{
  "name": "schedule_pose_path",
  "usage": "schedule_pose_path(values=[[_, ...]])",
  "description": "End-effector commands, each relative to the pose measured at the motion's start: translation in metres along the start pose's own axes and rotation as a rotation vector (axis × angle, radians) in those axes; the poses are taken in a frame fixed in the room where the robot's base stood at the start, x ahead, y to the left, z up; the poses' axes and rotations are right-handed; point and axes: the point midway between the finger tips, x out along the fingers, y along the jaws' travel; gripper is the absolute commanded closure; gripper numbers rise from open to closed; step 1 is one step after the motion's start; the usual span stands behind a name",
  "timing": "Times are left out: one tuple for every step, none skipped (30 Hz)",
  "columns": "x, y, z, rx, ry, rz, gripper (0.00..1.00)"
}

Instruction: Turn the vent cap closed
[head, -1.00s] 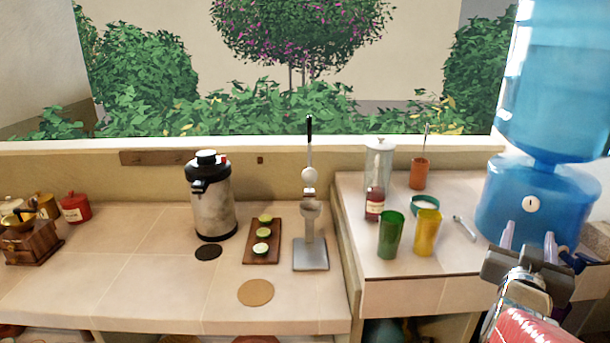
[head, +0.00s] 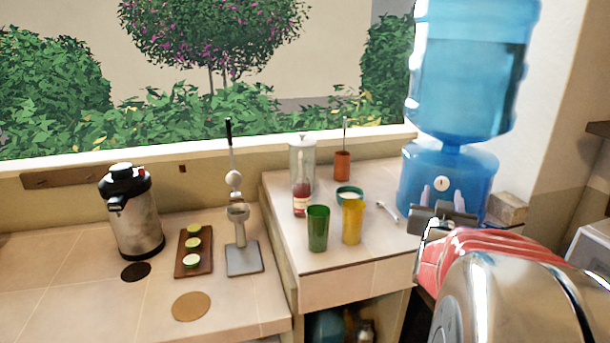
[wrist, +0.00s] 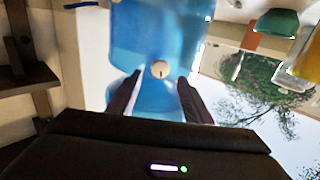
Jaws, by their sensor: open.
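The vent cap (head: 441,183) is a small round cream knob with a dark mark on it. It sits on the front of the blue water dispenser's base (head: 412,175), below the big water bottle (head: 468,75). My gripper (head: 442,197) is open, its two fingers pointing at the cap and appearing just below it in the head view. In the wrist view the cap (wrist: 160,69) shows between the open fingertips (wrist: 160,80), its dark mark upright. Nothing is between the fingers; I cannot tell how much depth separates them from the cap.
On the raised counter left of the dispenser stand a yellow cup (head: 353,222), a green cup (head: 318,229), a teal bowl (head: 349,193) and a spoon (head: 388,211). A small block (head: 508,208) is right of the dispenser, near the wall.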

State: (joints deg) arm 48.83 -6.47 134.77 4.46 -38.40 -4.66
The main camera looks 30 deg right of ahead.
Motion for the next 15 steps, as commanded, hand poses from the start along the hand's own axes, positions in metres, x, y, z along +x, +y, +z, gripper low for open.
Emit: schedule_pose_path(values=[[0.006, 0.000, 0.001, 0.000, -0.001, 0.000, 0.54], [0.010, 0.000, 0.001, 0.000, -0.001, 0.000, 0.54], [0.014, 0.000, 0.001, 0.000, -0.001, 0.000, 0.54], [0.018, 0.000, 0.001, 0.000, -0.001, 0.000, 0.54], [0.021, 0.000, 0.001, -0.001, -0.001, 0.000, 0.54], [0.026, 0.000, 0.001, -0.001, -0.001, 0.000, 0.54], [0.029, 0.000, 0.001, -0.001, -0.001, 0.000, 0.54], [0.032, 0.000, 0.001, -0.001, -0.001, 0.000, 0.54], [0.037, 0.000, 0.001, -0.001, -0.001, 0.000, 0.54], [0.040, 0.000, 0.001, -0.001, -0.001, 0.000, 0.54], [0.043, 0.000, 0.001, -0.001, -0.001, 0.000, 0.54], [0.047, 0.000, 0.001, -0.001, -0.001, 0.000, 0.54], [0.049, 0.000, 0.001, -0.001, -0.001, 0.000, 0.54], [0.051, 0.000, 0.001, -0.001, -0.001, 0.000, 0.54], [0.053, 0.000, 0.001, -0.001, -0.001, 0.000, 0.54]])
